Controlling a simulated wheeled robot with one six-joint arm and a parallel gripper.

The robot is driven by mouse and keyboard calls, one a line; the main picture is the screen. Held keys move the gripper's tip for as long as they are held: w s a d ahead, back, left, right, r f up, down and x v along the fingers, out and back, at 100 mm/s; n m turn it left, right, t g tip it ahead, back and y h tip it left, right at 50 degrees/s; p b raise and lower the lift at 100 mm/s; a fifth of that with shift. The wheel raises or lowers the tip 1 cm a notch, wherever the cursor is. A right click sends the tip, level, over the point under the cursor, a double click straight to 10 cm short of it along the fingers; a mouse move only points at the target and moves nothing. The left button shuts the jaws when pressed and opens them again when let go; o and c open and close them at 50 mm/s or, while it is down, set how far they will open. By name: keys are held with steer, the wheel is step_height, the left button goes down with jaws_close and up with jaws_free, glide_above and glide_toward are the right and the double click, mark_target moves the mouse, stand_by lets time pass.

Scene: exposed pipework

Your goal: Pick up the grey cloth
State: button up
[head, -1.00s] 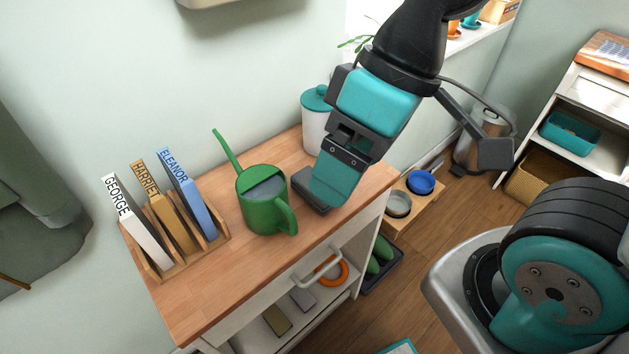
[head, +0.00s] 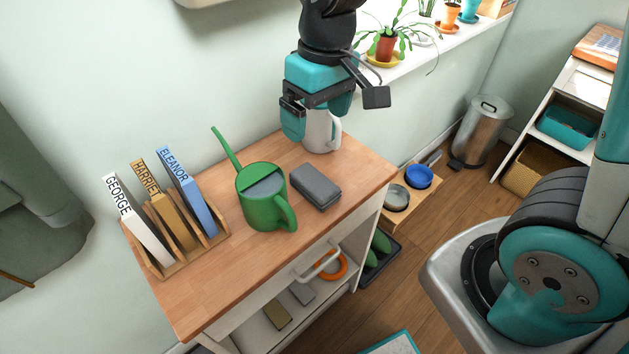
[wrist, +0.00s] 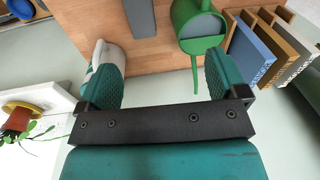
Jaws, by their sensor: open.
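A dark grey folded block (head: 315,187), which could be a folded cloth or a case, lies on the wooden worktop right of the green watering can. It also shows at the top of the wrist view (wrist: 140,17). A smaller flat grey piece (head: 302,293) lies on the shelf below; I cannot tell which is the cloth. My gripper (head: 317,115) is open and empty, above the back of the worktop, behind and apart from the dark block. It hides the top of a white jug or canister (head: 322,134), which shows beside the left finger in the wrist view.
The green watering can (head: 264,198) stands between the dark block and a wooden rack of labelled books (head: 175,218). An olive piece (head: 277,317) and an orange ring (head: 338,268) are on the lower shelf. A potted plant (head: 386,47) stands on the sill. The worktop's right front is clear.

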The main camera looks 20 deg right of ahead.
steer(key=h, duration=0.1)
glide_toward(314, 179)
step_height(314, 179, down, 3)
steer(key=shift+a+f+m+p, duration=0.1)
steer(key=shift+m+p, duration=0.25)
steer(key=shift+m, duration=0.05)
steer(key=shift+f, duration=3.5)
steer(key=c, duration=1.1)
steer(key=shift+r, duration=0.1)
step_height(314, 179, up, 20)
steer(key=shift+f+b, duration=0.1)
steer(key=shift+b, duration=0.2)
